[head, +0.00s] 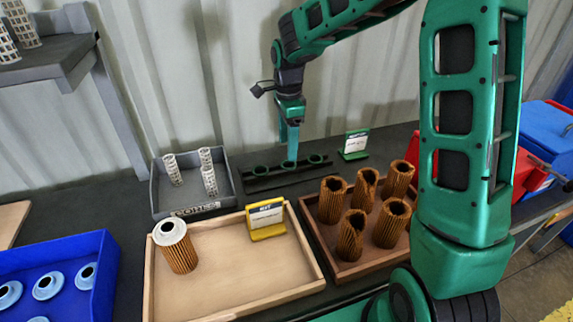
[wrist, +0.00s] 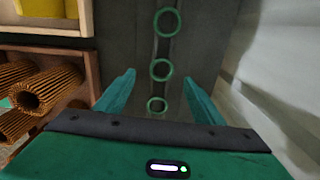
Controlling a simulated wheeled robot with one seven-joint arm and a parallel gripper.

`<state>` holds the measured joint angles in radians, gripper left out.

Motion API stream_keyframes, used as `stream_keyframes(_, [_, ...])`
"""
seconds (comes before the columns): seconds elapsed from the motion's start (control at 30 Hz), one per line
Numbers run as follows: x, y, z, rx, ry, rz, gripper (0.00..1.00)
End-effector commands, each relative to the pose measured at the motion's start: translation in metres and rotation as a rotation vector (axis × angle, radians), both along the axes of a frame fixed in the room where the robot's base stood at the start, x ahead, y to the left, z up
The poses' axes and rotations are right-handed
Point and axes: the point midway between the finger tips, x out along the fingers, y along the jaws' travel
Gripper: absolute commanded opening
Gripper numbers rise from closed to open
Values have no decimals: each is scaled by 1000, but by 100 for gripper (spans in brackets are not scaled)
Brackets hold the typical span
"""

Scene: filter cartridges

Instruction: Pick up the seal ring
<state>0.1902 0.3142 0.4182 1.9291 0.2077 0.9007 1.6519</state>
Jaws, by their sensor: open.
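Three green seal rings stand in a row on a narrow black rack (head: 270,178) at the back of the bench. In the head view the left ring (head: 260,171) and right ring (head: 316,158) are clear; the middle one is partly hidden behind my fingers. My gripper (head: 290,160) points down over the middle of the rack, open and empty. In the wrist view the far ring (wrist: 167,22) lies beyond my fingertips, the middle ring (wrist: 160,70) is about level with them, and the near ring (wrist: 156,104) shows between my fingers. Contact cannot be told.
A grey bin (head: 160,196) with white perforated cores stands left of the rack. In front are a wooden tray (head: 225,268) with one capped filter and a brown tray (head: 335,262) with several pleated filters. A green sign (head: 354,145) stands right of the rack. The corrugated wall is close behind.

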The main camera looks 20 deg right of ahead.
Motion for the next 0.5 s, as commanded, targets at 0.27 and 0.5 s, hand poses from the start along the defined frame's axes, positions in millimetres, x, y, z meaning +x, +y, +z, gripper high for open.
stream_keyframes(0.27, [1,-1,-20,0,3,1,62])
stream_keyframes(0.5, [6,-3,-53,-1,3,1,62])
